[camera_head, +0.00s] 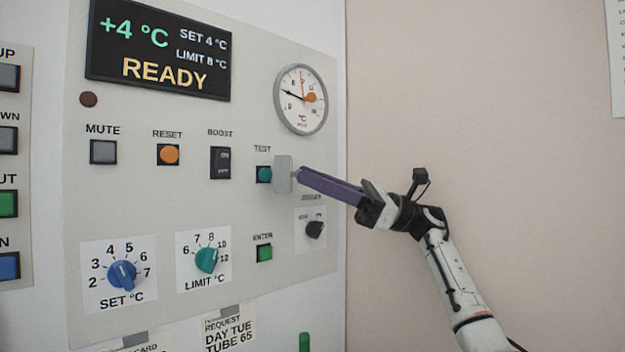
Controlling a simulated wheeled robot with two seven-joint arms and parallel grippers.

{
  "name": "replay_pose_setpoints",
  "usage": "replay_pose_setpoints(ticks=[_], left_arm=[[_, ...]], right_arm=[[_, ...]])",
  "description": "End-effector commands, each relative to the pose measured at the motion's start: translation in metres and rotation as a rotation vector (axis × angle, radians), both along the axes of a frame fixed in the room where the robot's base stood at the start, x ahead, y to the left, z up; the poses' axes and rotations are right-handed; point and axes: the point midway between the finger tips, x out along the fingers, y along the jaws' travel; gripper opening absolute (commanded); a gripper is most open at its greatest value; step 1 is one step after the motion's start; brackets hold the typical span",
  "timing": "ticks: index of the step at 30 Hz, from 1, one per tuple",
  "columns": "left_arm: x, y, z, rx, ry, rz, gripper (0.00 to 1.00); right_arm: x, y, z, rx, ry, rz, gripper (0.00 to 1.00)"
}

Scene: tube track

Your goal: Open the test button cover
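The test button (264,174) is a teal button in a dark frame under the label TEST, and its face shows. The grey cover (283,174) stands at the right side of the button, out from the panel, leaving the button exposed. My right gripper (302,174) reaches in from the right with its long purple fingers pointing left. Its fingertips are at the cover's right side, by a small tab; whether they touch or grip it is unclear. The fingers overlap in this view, so any gap between them is hidden. My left gripper is not in view.
A round gauge (301,99) is above the cover, and a dark knob (315,230) is below the fingers. The boost switch (220,163) is left of the test button; the green enter button (264,253) is below.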

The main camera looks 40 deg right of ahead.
Motion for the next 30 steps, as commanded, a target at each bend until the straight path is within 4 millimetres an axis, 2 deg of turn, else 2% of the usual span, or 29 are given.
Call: replay_pose_setpoints(ticks=[1,3,14,17,25,30], left_arm=[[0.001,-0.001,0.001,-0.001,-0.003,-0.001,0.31],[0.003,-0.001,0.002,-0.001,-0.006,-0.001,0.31],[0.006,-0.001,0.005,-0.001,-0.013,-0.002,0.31],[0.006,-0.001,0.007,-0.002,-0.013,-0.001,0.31],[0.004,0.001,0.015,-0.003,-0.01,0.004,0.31],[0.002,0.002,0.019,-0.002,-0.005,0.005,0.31]], right_arm=[[0.001,0.001,-0.002,-0.003,0.003,0.002,0.23],[0.001,0.001,-0.002,-0.002,0.003,0.002,0.34],[0.0,0.001,0.005,-0.001,0.0,0.001,0.34],[0.0,0.001,0.018,-0.001,-0.003,0.0,0.34],[0.0,0.001,0.072,-0.001,-0.002,0.001,0.34],[0.001,0.001,0.093,-0.001,0.001,0.001,0.34]])
